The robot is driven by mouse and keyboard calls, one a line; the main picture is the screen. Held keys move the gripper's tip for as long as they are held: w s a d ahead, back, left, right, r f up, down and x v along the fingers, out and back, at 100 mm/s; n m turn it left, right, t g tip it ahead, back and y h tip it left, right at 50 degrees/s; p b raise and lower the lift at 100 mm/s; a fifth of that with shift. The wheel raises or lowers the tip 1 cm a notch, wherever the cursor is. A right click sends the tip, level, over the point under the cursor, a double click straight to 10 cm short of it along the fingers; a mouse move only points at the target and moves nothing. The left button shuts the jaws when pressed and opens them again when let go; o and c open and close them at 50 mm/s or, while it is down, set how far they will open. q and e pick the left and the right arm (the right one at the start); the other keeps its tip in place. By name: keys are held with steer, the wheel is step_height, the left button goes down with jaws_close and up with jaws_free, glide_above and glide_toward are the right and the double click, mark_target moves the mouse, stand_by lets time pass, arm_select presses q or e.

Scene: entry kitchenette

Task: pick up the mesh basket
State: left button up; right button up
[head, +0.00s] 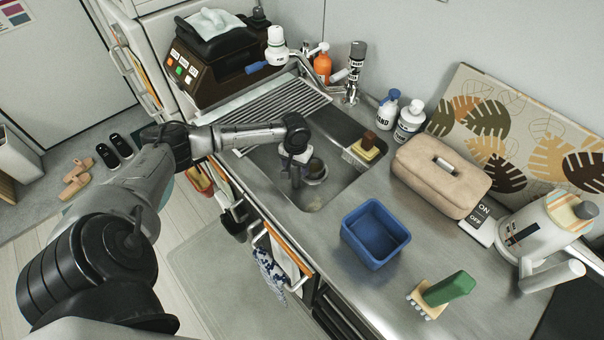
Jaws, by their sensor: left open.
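A small round dark basket-like thing (315,170), which looks like the mesh basket, is in the steel sink (330,196). Its mesh is too small to make out, and my gripper partly hides its left side. My left gripper (295,182) is open and points down into the sink, just left of the round thing. I cannot tell whether a finger touches it. My right gripper is not in view.
A blue square bin (375,234) and a green-handled brush (445,292) stand on the counter right of the sink. A beige case (441,176), pump bottles (410,120) and a faucet (351,92) border the sink. A ribbed drainer (281,108) lies behind.

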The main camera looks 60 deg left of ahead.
arm_select(q)
steer(key=shift+f, duration=0.2)
jaws_close()
stand_by(0.4)
step_height(320, 180, up, 10)
steer(key=shift+r+p, duration=0.1)
steer(key=shift+p, duration=0.3)
stand_by(0.5)
